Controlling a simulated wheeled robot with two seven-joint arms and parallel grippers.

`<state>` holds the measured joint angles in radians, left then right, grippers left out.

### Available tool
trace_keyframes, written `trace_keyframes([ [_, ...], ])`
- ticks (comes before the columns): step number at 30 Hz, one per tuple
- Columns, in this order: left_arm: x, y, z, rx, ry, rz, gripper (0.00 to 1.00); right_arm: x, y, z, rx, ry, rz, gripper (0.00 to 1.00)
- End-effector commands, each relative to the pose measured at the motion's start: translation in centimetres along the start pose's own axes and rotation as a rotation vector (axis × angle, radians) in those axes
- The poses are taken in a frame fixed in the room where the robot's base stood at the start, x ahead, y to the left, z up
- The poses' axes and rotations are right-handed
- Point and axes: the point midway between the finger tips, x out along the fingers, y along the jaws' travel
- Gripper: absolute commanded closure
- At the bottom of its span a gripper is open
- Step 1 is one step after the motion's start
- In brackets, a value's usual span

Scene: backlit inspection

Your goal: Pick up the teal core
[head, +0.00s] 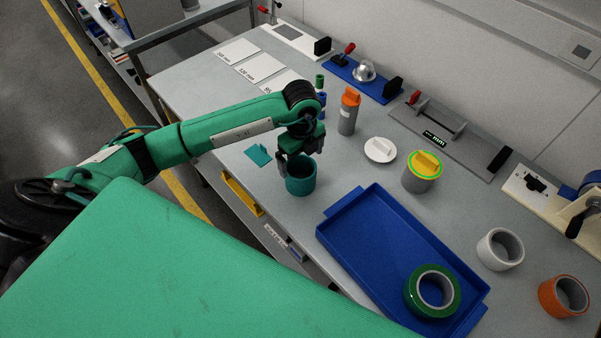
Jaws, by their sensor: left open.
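The teal core (301,181) is a short open cylinder standing upright on the grey table, left of the blue tray. My left gripper (294,166) is at the core's upper rim, pointing down, with its fingers over the rim's left and back side. It is open. Whether a finger is inside the core or touches the wall cannot be told. My right gripper is not in view.
A blue tray (345,247) holds a green ring (409,291). A white core (490,252) and an orange core (549,298) stand to the right. A yellow-topped grey cylinder (417,183), white lid (374,157) and orange-topped bottle (346,121) stand behind. A teal card (257,156) lies left.

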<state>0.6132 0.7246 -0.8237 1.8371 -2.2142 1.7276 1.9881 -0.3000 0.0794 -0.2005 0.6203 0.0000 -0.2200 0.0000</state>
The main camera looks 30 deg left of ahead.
Motion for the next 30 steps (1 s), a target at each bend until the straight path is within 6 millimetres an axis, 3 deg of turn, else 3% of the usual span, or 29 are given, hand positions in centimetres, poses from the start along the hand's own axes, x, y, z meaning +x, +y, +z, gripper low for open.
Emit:
trace_keyframes([
  [8, 2.1, 0.3, -0.2, 0.002, 0.002, 0.003, 0.0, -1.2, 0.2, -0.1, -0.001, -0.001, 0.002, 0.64],
  [15, 5.6, 0.6, -0.3, 0.001, 0.001, 0.002, 0.0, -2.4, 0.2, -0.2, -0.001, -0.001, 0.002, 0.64],
  [24, 6.3, 0.6, -0.3, 0.002, 0.0, -0.001, 0.0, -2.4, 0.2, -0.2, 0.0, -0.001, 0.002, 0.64],
  [30, 6.3, 0.6, -0.3, 0.002, 0.001, -0.001, 0.37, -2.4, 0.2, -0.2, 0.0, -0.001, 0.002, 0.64],
])
